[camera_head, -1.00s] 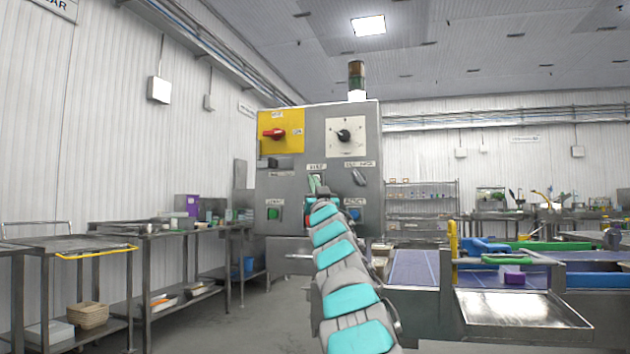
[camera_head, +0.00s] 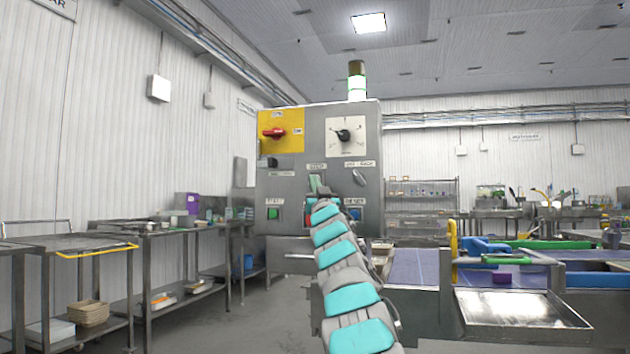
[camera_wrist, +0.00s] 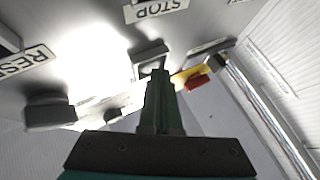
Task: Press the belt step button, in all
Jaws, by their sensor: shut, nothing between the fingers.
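The grey control box (camera_head: 290,181) stands ahead of me in the head view. Its front has a green button (camera_head: 273,213) at lower left and a blue button (camera_head: 354,213) at lower right, partly beside my arm. No label reading belt step can be made out. My gripper (camera_wrist: 158,76) is shut and empty, its green fingers pointing at the panel. In the head view my arm hides the panel's lower middle.
A red switch (camera_head: 274,132) on a yellow plate and a black dial (camera_head: 344,135) sit higher on the panel. A signal lamp (camera_head: 357,82) stands on top. A conveyor (camera_head: 415,269) and steel tray (camera_head: 520,308) are at right; shelved tables (camera_head: 150,232) at left.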

